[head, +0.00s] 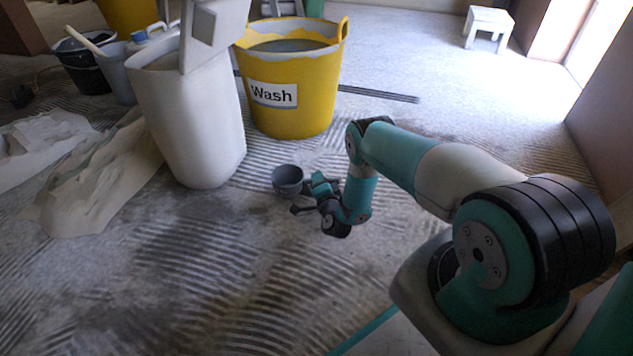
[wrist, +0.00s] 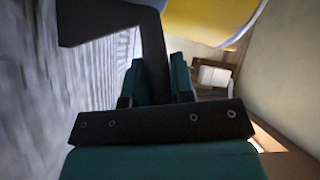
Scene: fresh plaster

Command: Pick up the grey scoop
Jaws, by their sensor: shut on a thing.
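The grey scoop (head: 288,180) shows in the head view as a small round cup with its open top up, just left of my gripper (head: 322,187). In the wrist view the scoop (wrist: 110,22) is a dark shape at the top left, and its handle runs down between the two teal fingers of my gripper (wrist: 157,78). The fingers are shut on the handle. The scoop's inside is barely visible, and I cannot tell from these views how far it is above the floor.
A tall white bin (head: 195,125) stands left of the scoop. A yellow tub (head: 300,112) marked "Wash" stands behind it. Crumpled sheets (head: 90,180) lie at the left. A white stool (head: 488,24) stands far back right. The ridged floor in front is clear.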

